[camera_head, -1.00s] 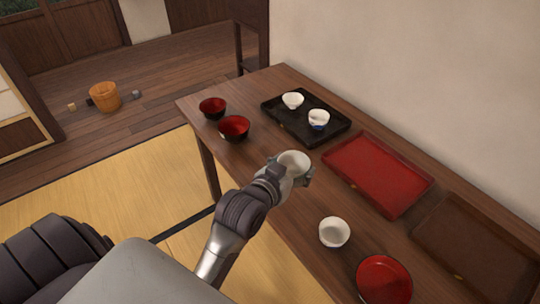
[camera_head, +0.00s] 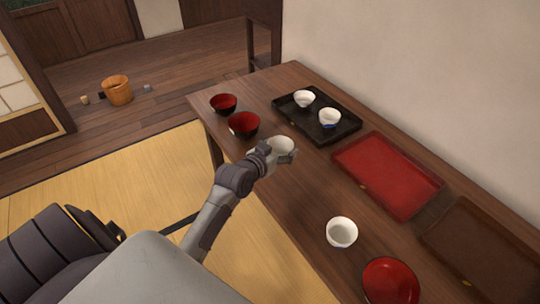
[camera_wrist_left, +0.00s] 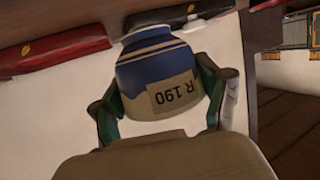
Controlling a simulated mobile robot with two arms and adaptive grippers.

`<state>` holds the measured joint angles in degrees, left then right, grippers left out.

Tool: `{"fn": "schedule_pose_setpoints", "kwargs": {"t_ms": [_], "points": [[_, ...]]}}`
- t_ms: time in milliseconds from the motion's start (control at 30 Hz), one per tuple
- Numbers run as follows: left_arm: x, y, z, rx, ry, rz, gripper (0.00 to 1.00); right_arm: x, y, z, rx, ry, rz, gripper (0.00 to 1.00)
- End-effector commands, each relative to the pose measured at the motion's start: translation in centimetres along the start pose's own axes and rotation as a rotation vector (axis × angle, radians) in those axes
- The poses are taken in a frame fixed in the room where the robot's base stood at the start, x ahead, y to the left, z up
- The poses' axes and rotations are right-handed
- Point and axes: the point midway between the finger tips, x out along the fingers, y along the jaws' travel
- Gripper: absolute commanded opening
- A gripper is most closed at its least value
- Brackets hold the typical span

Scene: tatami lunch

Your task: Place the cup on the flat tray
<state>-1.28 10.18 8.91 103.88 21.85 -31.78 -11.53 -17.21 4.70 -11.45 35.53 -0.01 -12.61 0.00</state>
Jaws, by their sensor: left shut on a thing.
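In the left wrist view the cup (camera_wrist_left: 158,68) shows a blue band, a pale lower part and an "R 190" label, with a finger on each side. Three trays lie on the table: a black tray (camera_head: 297,128) carrying two small white cups (camera_head: 305,99) (camera_head: 330,117), an empty red tray (camera_head: 388,175), and an empty brown tray (camera_head: 480,250). I cannot tell which is the flat tray. My right gripper is not in view.
Two dark bowls with red insides, (camera_head: 223,104) and (camera_head: 244,124), stand at the far left of the table (camera_head: 300,195). A white bowl (camera_head: 342,232) and a red bowl (camera_head: 390,280) stand nearer. A wall runs along the table's right side.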

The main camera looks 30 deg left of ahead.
Motion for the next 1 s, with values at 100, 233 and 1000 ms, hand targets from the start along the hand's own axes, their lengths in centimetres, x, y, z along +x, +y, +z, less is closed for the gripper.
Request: {"fn": "schedule_pose_setpoints", "kwargs": {"t_ms": [100,233,1000], "points": [[1.8,-2.5,1.2,0.003,0.000,-0.002,0.33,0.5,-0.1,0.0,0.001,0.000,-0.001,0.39],[3.0,-4.4,2.2,0.002,0.001,-0.001,0.33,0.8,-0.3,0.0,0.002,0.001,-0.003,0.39],[4.8,-5.3,6.2,0.000,0.003,0.000,0.33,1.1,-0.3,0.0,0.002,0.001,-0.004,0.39]]}}
